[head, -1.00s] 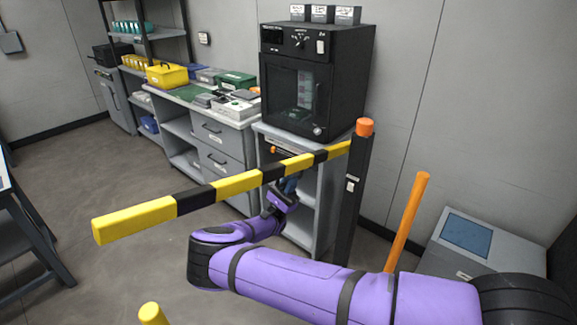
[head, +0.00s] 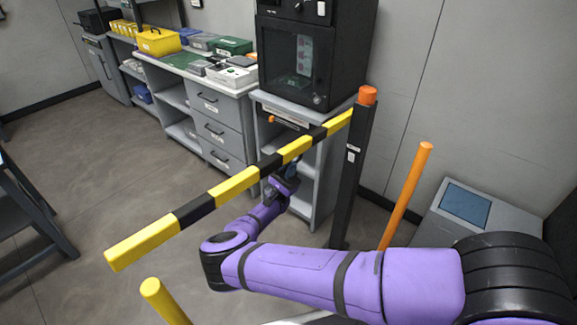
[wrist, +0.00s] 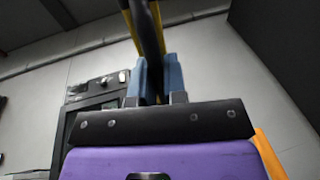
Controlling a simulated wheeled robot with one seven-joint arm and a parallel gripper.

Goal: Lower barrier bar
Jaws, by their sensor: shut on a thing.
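The yellow and black striped barrier bar (head: 235,185) runs from the dark post (head: 350,190) with an orange cap toward the front left, its free end lower in the picture than its post end. My gripper (head: 283,180) is under the bar, partly hidden by it, at the part nearer the post. In the wrist view the blue fingers of my gripper (wrist: 156,78) are shut on the bar (wrist: 146,35), which passes between them. A short yellow post (head: 163,298) stands below and right of the bar's free end.
An orange slanted pole (head: 405,195) and a grey box with a blue panel (head: 465,210) are at the right. A black cabinet (head: 312,60) stands on a shelf unit behind the bar. A drawer bench (head: 215,120) is at the back. Open floor (head: 110,170) lies left of the bar.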

